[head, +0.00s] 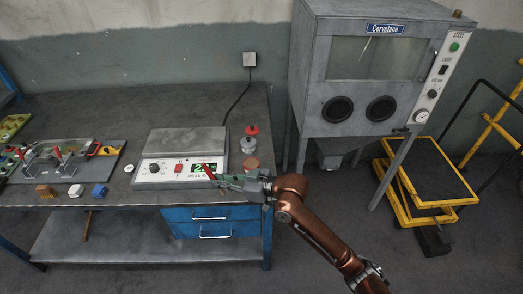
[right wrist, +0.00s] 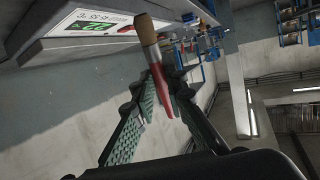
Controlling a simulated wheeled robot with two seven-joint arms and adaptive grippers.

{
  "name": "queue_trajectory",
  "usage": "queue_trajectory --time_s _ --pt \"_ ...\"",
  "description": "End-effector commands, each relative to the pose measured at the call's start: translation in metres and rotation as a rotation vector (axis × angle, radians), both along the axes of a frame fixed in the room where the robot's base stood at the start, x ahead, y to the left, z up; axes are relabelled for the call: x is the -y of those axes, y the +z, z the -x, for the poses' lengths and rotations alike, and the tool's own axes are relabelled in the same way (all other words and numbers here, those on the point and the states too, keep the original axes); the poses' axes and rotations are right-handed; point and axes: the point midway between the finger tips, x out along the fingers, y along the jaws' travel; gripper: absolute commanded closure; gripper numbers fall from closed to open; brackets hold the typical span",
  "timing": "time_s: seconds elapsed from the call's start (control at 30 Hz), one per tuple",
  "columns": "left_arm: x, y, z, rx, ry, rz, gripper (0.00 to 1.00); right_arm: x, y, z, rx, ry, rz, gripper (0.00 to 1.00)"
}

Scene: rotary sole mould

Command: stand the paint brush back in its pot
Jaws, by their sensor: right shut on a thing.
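My left gripper is not in view.
A red-topped container (head: 252,130) stands behind the grey pot, and a round brown-topped thing (head: 251,163) in front of it. Small blocks (head: 75,190) and a fixture board (head: 65,160) lie further left. A grey cabinet (head: 365,75) stands right.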

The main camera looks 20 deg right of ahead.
Motion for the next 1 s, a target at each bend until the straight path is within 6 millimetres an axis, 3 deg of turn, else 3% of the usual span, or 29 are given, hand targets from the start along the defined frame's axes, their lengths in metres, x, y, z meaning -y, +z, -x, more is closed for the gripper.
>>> queue_trajectory --time_s 0.03,0.13,0.3,0.43,0.6,1.0 --pt "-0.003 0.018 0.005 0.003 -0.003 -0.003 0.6 0.013 0.022 -0.007 0.034 -0.036 -0.064 1.0" --pt "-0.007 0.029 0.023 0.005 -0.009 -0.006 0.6 0.044 0.035 -0.023 0.125 -0.134 -0.157 1.0" --pt "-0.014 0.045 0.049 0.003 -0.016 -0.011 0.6 0.1 0.035 -0.036 0.255 -0.334 -0.235 1.0" --pt "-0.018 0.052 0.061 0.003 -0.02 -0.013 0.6 0.129 0.028 -0.036 0.321 -0.443 -0.252 1.0" --pt "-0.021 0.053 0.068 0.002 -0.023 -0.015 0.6 0.144 0.02 -0.035 0.359 -0.499 -0.254 1.0" --pt "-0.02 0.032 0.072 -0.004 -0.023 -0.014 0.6 0.144 -0.005 -0.035 0.359 -0.499 -0.256 1.0"
